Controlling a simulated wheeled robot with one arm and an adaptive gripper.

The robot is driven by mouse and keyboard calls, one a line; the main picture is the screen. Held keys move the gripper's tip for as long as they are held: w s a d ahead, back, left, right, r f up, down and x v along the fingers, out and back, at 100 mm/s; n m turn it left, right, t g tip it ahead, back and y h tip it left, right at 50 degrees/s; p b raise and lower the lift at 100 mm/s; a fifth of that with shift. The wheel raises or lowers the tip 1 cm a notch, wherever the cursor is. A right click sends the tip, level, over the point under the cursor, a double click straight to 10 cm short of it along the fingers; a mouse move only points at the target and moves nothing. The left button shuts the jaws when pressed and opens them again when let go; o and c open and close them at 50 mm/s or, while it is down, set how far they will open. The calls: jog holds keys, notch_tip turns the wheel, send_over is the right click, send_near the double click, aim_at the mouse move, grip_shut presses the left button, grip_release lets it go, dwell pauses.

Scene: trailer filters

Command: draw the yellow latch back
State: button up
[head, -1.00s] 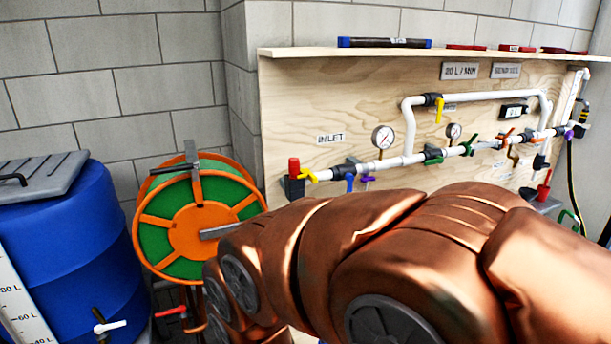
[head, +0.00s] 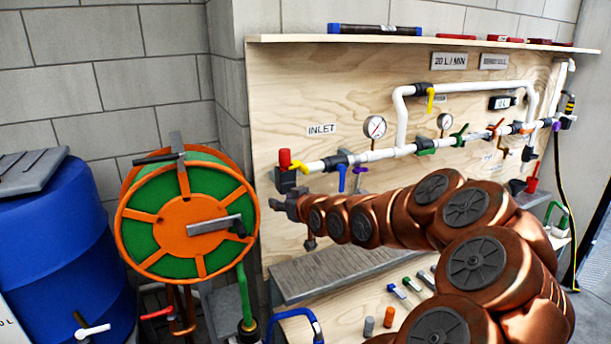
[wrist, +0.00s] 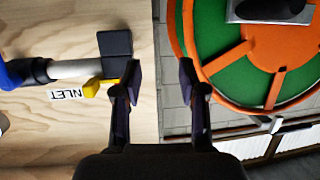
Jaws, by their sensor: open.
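A yellow lever (head: 299,167) sits by the black fitting at the left end of the white pipe, just right of a red knob (head: 285,158). I take it for the latch. In the wrist view the yellow part (wrist: 91,87) lies left of my left finger, partly hidden behind it. My gripper (head: 281,207) is a little below the fitting in the head view. In the wrist view my gripper (wrist: 161,76) is open and empty. A black block (wrist: 115,43) on the pipe end lies close to the left fingertip. I cannot tell whether they touch.
A second yellow handle (head: 430,98) hangs on the upper pipe. Gauges and coloured valves line the plywood board (head: 350,100). A green and orange hose reel (head: 187,218) stands left of my gripper; a grey shelf (head: 330,270) is below. A blue barrel (head: 60,230) stands far left.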

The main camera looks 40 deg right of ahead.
aim_at(307, 172)
jog(key=s+d+r+m+t+h, duration=0.1)
jog(key=d+r+t, duration=0.1)
jog(key=d, duration=0.3)
jog(key=s+d+r+t+h, duration=0.1)
jog(key=s+d+r+h, duration=0.1)
jog(key=d, duration=0.3)
jog(key=shift+f+p+x, duration=0.2)
jog(key=shift+p+x, duration=0.8)
jog(key=shift+x, duration=2.8)
jog(key=shift+a, duration=0.15)
grip_shut()
